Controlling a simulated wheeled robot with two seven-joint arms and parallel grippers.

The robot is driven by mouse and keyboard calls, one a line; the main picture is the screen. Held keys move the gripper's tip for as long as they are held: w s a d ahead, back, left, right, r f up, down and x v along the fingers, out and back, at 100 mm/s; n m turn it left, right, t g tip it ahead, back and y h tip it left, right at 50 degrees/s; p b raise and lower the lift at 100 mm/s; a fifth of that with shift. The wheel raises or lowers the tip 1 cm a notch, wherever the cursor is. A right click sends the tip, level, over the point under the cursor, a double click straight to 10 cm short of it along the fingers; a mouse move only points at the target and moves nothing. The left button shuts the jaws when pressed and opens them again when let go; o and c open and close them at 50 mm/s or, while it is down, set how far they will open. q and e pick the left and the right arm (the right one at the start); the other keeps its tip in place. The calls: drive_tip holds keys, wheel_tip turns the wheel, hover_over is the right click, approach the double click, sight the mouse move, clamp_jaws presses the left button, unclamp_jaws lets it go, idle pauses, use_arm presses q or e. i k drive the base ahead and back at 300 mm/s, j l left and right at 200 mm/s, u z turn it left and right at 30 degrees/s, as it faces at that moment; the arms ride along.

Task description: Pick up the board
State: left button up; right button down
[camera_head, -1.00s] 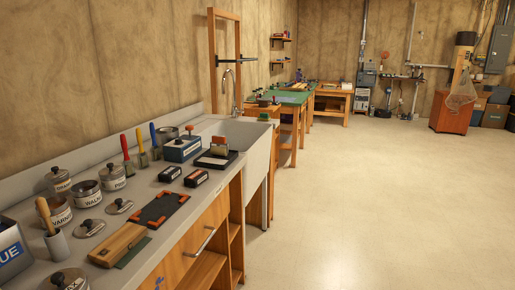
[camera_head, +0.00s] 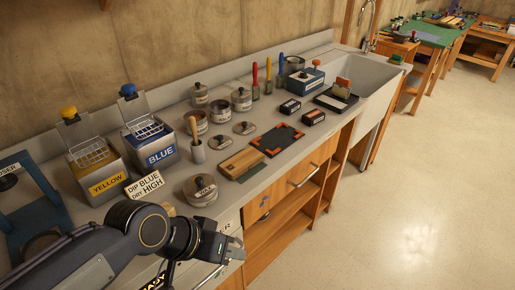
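A light-brown wooden board (camera_head: 240,162) lies flat on the grey counter, between the WAX tin and a dark panel with orange corners (camera_head: 277,140). A thin dark green strip (camera_head: 253,173) lies along its front right side. My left gripper (camera_head: 236,250) is at the bottom, near the counter's front edge, nearer to me than the board and apart from it. It holds nothing that I can see; its finger gap is too small to judge. My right gripper is not in view.
The WAX tin (camera_head: 200,190) stands between my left arm and the board. A YELLOW tank (camera_head: 103,175), a BLUE tank (camera_head: 152,142) and a sign (camera_head: 145,184) stand at left. Several tins, brushes and a sink (camera_head: 368,80) are farther back. The floor at right is clear.

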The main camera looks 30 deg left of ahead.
sight(234, 166)
drive_tip(key=i+j, duration=0.2)
drive_tip(key=i, duration=0.2)
drive_tip(key=u, duration=2.25)
